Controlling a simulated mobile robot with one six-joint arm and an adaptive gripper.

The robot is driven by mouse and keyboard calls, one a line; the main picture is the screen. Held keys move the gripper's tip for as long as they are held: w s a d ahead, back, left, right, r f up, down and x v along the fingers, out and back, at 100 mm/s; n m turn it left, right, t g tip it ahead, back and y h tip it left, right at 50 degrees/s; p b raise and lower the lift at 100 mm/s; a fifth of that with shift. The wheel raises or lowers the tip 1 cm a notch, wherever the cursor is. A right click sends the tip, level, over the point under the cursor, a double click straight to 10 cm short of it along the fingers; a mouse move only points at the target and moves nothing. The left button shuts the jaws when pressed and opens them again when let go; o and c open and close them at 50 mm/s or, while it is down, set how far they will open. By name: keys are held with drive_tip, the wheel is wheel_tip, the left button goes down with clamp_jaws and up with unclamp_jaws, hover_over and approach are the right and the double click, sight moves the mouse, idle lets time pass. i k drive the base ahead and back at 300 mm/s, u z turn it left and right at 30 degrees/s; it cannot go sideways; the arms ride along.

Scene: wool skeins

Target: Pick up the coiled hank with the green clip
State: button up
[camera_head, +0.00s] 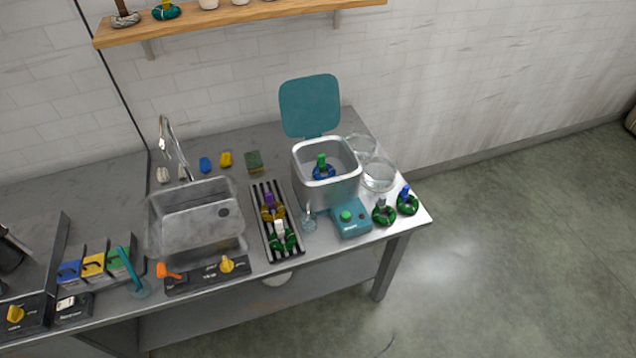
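The coiled hank with the green clip is a blue coil (325,174) with an upright green clip (321,160). It sits inside the square metal tub (330,192) on the counter. The tub's teal lid (309,105) stands open behind it. The tub's front wall rises close in front of the coil. My gripper does not show in this view.
Green hanks with a grey clip (383,213) and a blue clip (407,203) stand right of the teal control box (351,220). A rack (262,230) left of the tub holds two hanks. Glass bowls (379,174) stand right of the tub. A sink (190,225) lies left.

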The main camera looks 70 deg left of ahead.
sight(321, 166)
drive_tip(key=k, duration=1.15)
drive_tip(key=u, duration=2.45)
drive_tip(key=i, duration=0.9)
drive_tip(key=z, duration=0.2)
